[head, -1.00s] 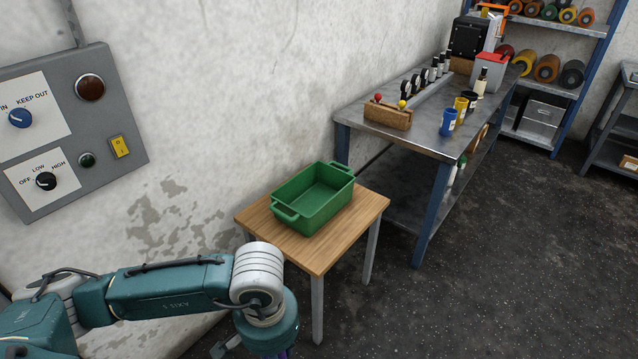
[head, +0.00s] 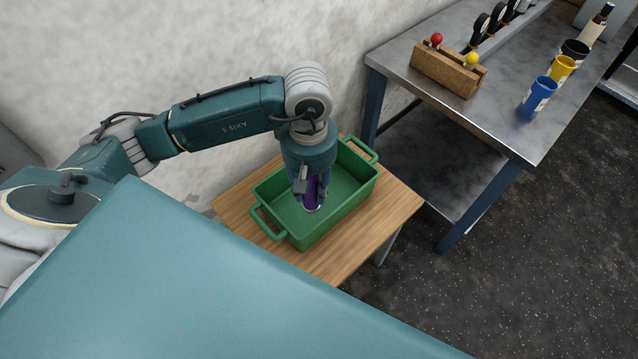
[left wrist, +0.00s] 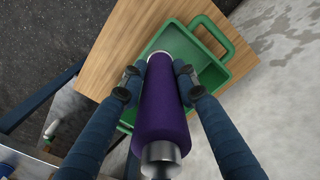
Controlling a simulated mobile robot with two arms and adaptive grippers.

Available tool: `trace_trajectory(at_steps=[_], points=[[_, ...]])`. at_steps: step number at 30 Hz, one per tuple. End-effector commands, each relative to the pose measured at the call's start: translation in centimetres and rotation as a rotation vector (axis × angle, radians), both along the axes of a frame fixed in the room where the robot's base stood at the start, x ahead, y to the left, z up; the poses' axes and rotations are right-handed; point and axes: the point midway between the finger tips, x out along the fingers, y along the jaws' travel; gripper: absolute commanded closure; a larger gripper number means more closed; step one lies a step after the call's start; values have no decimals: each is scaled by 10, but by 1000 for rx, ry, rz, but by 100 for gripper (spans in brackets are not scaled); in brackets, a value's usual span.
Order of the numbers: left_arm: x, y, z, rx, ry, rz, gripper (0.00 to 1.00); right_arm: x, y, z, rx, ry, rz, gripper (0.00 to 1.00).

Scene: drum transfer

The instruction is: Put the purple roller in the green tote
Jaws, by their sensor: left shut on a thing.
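The green tote (head: 346,203) stands on a small wooden table and looks empty inside apart from what hangs over it. My left gripper (head: 312,190) points down over the tote, shut on the purple roller (head: 313,192). In the left wrist view the purple roller (left wrist: 163,110) lies between the two fingers of my left gripper (left wrist: 159,85), with a silver end nearest the camera. The green tote (left wrist: 205,72) shows behind it. I cannot tell how far the roller's lower end is above the tote floor. My right gripper is not in view.
The wooden table (head: 380,226) has bare top around the tote. A metal workbench (head: 420,92) stands to the right, with a wooden block with red and yellow knobs (head: 448,70) and a blue cup (head: 537,98). Dark floor (head: 470,290) is open at the lower right.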

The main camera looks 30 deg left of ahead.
Motion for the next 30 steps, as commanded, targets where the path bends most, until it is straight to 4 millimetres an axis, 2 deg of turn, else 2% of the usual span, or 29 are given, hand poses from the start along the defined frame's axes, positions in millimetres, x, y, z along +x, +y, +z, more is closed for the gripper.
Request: trace_trajectory(at_steps=[1,3,10,14,18,21,26,30], points=[[12,3,-4,-2,-2,136,100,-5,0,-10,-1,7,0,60],[27,9,-4,-1,-1,334,100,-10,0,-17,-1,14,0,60],[67,25,-1,3,0,966,100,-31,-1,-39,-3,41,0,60],[84,33,2,5,2,1305,100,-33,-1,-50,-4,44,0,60],[98,39,5,8,2,1609,100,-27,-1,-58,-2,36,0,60],[105,42,8,9,2,1762,100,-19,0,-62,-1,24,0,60],[109,45,9,12,3,1893,100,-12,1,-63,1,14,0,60],[109,45,-8,17,6,1920,100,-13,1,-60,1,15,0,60]])
